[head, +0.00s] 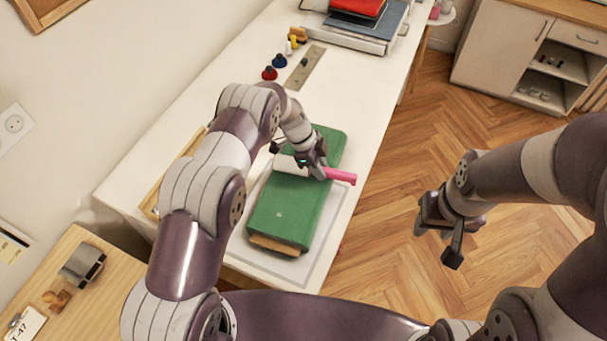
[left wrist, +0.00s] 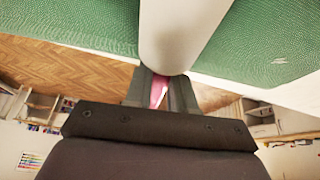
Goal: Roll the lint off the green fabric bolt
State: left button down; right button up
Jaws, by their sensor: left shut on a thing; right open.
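The green fabric bolt (head: 283,210) lies on a pale mat on the white table in the head view. Its green weave (left wrist: 70,22) fills the top of the left wrist view. A lint roller with a white head (head: 291,165) and a pink handle (head: 340,176) lies across the bolt. My left gripper (head: 318,170) is shut on the roller near where handle and head meet. The white head also shows in the left wrist view (left wrist: 180,35), against or just above the fabric; I cannot tell which. A small pale speck (left wrist: 279,60) shows on the green. My right gripper (head: 440,235) is open and empty over the floor.
The white table (head: 225,75) holds a metal ruler (head: 306,68), small red, blue and yellow items, and a stack of books (head: 350,35) at the back. A wooden side table (head: 95,290) stands at lower left. Open wooden floor (head: 400,150) lies right of the table.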

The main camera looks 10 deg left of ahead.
pick_arm(q)
jog(key=shift+d+f, duration=0.1)
jog(key=shift+d, duration=0.05)
jog(key=shift+s+r+p, duration=0.3)
jog(key=shift+s+p, duration=0.6)
jog(key=shift+s, duration=0.05)
jog(key=shift+s+f+p, duration=0.1)
jog(key=shift+s+p, duration=0.25)
jog(key=shift+s, duration=0.15)
jog(key=shift+f, duration=0.15)
jog(key=shift+s, duration=0.1)
jog(key=shift+s+r+p, duration=0.2)
jog(key=shift+s+p, duration=0.05)
jog(key=shift+p, duration=0.05)
jog(key=shift+s+p, duration=0.3)
jog(key=shift+s, duration=0.1)
jog(key=shift+s+a+p, duration=0.25)
jog(key=shift+s+p, duration=0.05)
jog(key=shift+s, duration=0.35)
jog(key=shift+s+f, duration=0.1)
jog(key=shift+f, duration=0.05)
